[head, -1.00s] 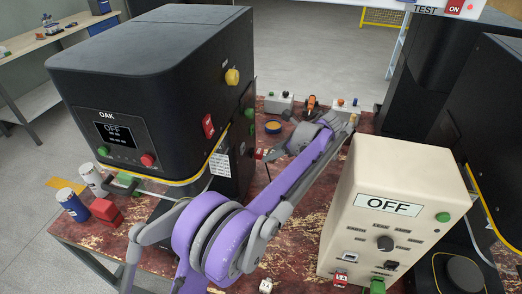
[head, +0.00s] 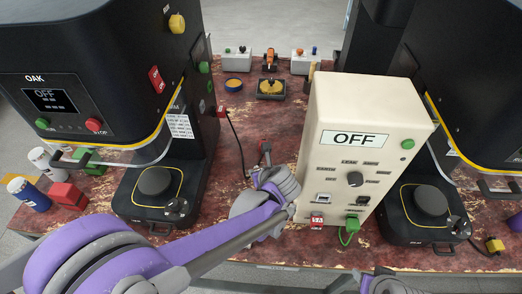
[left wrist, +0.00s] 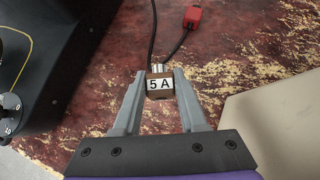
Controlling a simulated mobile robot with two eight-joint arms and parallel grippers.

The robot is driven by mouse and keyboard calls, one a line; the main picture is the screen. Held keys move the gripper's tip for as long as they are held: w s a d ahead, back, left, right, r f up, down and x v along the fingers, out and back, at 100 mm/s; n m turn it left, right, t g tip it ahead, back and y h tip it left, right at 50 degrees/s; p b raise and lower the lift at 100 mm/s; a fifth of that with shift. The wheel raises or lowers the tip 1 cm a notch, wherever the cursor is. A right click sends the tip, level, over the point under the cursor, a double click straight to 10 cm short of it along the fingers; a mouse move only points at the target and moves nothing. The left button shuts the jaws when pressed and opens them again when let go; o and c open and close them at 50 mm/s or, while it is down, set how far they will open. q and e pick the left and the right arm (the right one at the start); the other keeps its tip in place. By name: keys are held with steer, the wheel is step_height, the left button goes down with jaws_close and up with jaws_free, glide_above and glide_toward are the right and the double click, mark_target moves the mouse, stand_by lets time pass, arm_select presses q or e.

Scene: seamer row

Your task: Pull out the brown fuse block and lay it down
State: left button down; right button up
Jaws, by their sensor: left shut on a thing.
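In the left wrist view my left gripper (left wrist: 160,86) is shut on a small brown fuse block (left wrist: 160,94) with a white "5 A" label and metal at its far end. In the head view my left arm reaches to just left of the cream control box (head: 330,135), whose display reads OFF; the block cannot be made out there. A red 5A piece (head: 317,221) is at the box's lower front. My right gripper is not clearly seen.
A black cable with a red connector (left wrist: 193,15) lies beyond the block. Black seamers stand left (head: 100,60) and right (head: 470,90). Small switch boxes (head: 237,56) stand at the back.

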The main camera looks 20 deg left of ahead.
arm_select(q)
steer(key=shift+n+g+y, duration=0.4)
steer(key=shift+n+y, duration=0.1)
steer(key=shift+n, duration=0.3)
steer(key=shift+s+a+f+b, duration=0.1)
steer(key=shift+s+f+b, duration=0.35)
steer(key=shift+f+b, duration=0.8)
steer(key=shift+s+f+b, duration=0.4)
steer(key=shift+f+b, duration=0.3)
steer(key=shift+f, duration=1.1)
steer(key=shift+s+a+f+b, duration=0.1)
steer(key=shift+s+f+b, duration=0.35)
steer(key=shift+f+b, duration=0.8)
steer(key=shift+f+p, duration=0.2)
steer(key=shift+p, duration=0.15)
steer(key=shift+c, duration=1.9)
jaws_free()
steer(key=shift+d, duration=0.1)
steer(key=p+v, duration=0.2)
steer(key=v, duration=0.9)
steer(key=shift+w, duration=0.1)
